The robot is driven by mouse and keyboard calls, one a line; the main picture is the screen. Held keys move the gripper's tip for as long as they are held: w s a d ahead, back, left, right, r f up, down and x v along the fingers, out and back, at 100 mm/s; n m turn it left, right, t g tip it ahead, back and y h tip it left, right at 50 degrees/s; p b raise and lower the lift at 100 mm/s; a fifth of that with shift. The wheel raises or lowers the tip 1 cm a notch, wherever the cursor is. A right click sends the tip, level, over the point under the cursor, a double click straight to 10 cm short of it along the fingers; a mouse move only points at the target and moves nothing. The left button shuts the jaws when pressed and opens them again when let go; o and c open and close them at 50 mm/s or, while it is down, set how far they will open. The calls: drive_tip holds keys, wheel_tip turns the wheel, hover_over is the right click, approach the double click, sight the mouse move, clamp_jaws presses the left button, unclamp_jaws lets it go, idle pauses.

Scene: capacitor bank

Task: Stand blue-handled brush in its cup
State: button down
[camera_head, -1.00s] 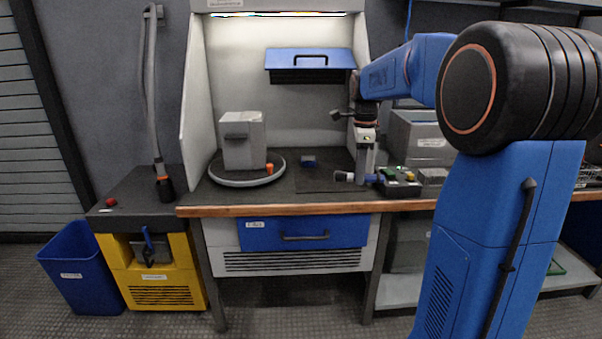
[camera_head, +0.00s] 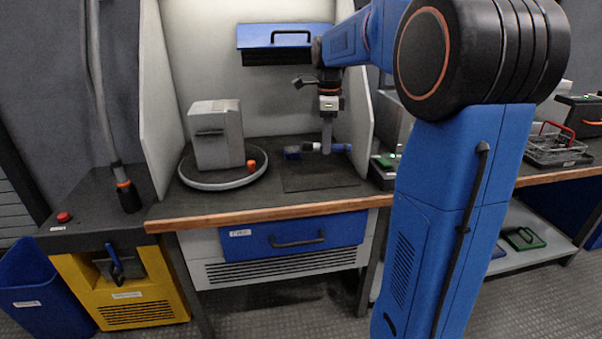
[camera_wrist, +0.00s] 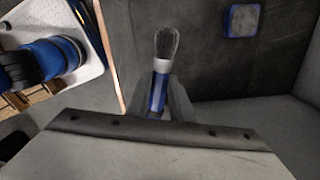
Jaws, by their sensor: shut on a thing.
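My gripper (camera_head: 327,146) is shut on the blue-handled brush (camera_head: 342,148), which lies roughly level in the jaws. Its pale collar and bristle end point left, and the handle sticks out to the right. In the wrist view the brush (camera_wrist: 159,88) shows between the fingers, with grey bristles pointing up the picture. A small blue square cup (camera_head: 291,153) stands just left of the bristle end in the head view. The cup (camera_wrist: 242,20) also shows at the upper right in the wrist view, apart from the brush. The brush's height above the mat is hard to tell.
A dark mat (camera_head: 318,181) lies under the gripper. At left, a round turntable (camera_head: 207,184) bears a grey box (camera_head: 216,135) and an orange piece (camera_head: 251,164). A blue hood (camera_head: 288,43) hangs above. A green-topped dark device (camera_head: 383,170) sits close right.

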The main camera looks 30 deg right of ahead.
sight(324, 179)
drive_tip(key=shift+f, duration=4.65)
drive_tip(key=shift+f, duration=0.2)
drive_tip(key=c, duration=1.6)
unclamp_jaws()
drive_tip(key=shift+o, duration=0.2)
drive_tip(key=r, duration=1.7)
drive_tip(key=shift+s+a+r, duration=0.1)
drive_tip(key=shift+a+r, duration=0.15)
drive_tip(key=shift+a, duration=0.15)
drive_tip(key=s+a+f+n+t, duration=0.1)
drive_tip(key=s+a+f+n, duration=0.3)
drive_tip(key=s+n, duration=0.4)
drive_tip(key=s+a+f+n+t, duration=0.2)
drive_tip(key=s+a+f+n, duration=0.3)
drive_tip(key=s, duration=0.7)
drive_tip(key=s+a+f+n+t, duration=0.1)
drive_tip(key=s+a+f+n, duration=0.4)
drive_tip(key=s+f+n, duration=0.3)
drive_tip(key=shift+s+a+f+n+t, duration=0.2)
drive_tip(key=shift+s+n+t, duration=0.2)
drive_tip(key=shift+s+n, duration=1)
